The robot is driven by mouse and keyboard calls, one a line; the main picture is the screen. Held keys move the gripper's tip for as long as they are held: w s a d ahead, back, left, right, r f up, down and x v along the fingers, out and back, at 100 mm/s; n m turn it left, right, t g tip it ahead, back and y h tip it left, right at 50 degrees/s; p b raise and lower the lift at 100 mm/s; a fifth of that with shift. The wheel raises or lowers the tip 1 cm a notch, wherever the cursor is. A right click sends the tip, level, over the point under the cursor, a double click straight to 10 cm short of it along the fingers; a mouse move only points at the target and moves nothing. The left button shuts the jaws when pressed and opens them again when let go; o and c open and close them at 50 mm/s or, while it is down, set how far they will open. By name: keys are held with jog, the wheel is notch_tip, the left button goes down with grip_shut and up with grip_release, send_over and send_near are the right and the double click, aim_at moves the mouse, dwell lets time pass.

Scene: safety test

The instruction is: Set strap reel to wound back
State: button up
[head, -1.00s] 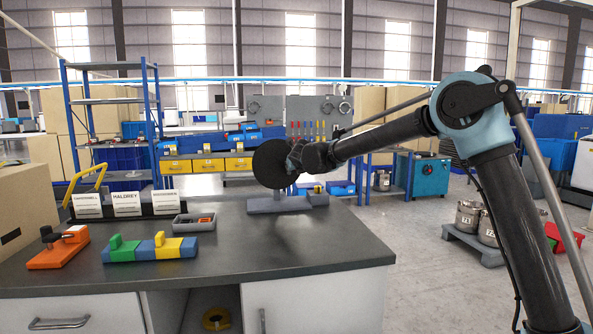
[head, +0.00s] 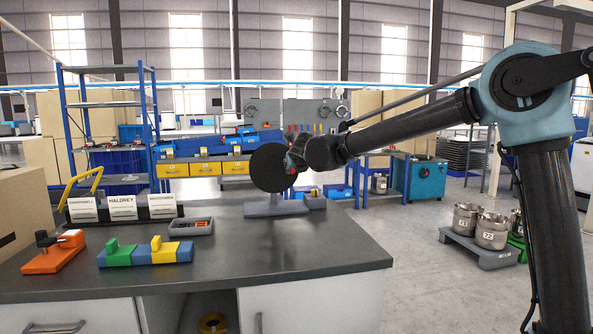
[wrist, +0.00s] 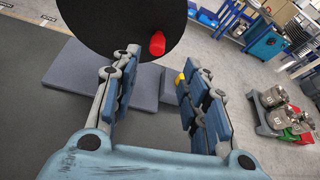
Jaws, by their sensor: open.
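The strap reel is a black disc (head: 270,167) standing upright on a grey base (head: 275,208) near the right part of the dark workbench. In the wrist view the black disc (wrist: 125,25) fills the top, with a red knob (wrist: 157,43) on its near face. My gripper (head: 295,157) is at the right side of the disc in the head view. In the wrist view my gripper (wrist: 158,85) is open, its fingers apart with nothing between them. The red knob lies just beyond the fingertips, nearer the left finger. I cannot tell whether the left finger touches the disc.
On the bench (head: 330,248) stand an orange clamp-like device (head: 54,254), a green, blue and yellow block unit (head: 145,253), a grey tray (head: 191,226) and several white label cards (head: 122,207). A cardboard box (head: 22,225) is at the left. The bench front right is clear.

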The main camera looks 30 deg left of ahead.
jog(key=shift+s+d+r, duration=0.1)
jog(key=shift+s+d, duration=0.1)
jog(key=shift+s, duration=0.05)
jog(key=shift+c, duration=0.5)
